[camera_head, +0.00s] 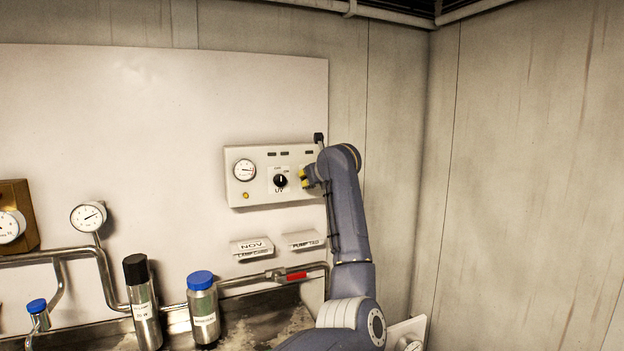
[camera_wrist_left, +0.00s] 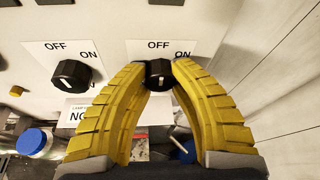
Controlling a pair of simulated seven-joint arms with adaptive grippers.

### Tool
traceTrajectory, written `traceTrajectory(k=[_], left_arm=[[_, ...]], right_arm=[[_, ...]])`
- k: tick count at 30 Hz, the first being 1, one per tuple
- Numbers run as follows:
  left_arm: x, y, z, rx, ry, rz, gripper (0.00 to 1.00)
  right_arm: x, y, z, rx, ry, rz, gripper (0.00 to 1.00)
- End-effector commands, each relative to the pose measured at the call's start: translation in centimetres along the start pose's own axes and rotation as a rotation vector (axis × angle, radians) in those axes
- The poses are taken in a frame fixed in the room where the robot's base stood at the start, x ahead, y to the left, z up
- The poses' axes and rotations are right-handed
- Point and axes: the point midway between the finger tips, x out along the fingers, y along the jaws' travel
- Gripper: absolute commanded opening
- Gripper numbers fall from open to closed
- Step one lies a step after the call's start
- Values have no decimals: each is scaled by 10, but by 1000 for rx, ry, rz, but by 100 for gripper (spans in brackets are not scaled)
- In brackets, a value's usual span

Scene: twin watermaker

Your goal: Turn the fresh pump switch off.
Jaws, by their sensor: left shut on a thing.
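The control panel (camera_head: 258,196) is a pale box on the white wall board. In the left wrist view, the yellow fingers (camera_wrist_left: 159,78) are shut on a black knob (camera_wrist_left: 159,69), one fingertip on each side. Its plate (camera_wrist_left: 137,47) reads OFF at the top and ON at the upper right. The knob's name label is hidden by the gripper, and its pointer is hard to read. My right gripper is not in view.
A second black knob (camera_head: 280,181), marked UV, sits left of the held one; it also shows in the left wrist view (camera_wrist_left: 72,75). A gauge (camera_head: 244,169) is on the panel. Below are two tags (camera_head: 252,248), pipes and bottles (camera_head: 202,310). The right wall is bare.

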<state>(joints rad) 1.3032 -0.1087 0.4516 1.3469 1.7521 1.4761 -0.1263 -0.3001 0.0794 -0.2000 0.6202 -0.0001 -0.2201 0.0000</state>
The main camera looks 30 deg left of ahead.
Motion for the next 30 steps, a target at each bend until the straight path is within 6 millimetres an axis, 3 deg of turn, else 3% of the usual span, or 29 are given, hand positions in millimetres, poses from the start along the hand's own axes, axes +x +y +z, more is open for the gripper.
traceTrajectory(k=[9,10,18,26,30], left_arm=[[-2,0,6,-3,-10,-1,0],[-2,0,6,-3,-10,-1,26],[-1,0,3,-2,-5,0,55],[-2,0,2,-1,-3,-1,55],[-12,0,2,-3,-3,-1,55]], right_arm=[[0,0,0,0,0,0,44],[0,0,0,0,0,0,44],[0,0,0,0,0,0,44],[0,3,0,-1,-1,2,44],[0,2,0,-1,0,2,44]])
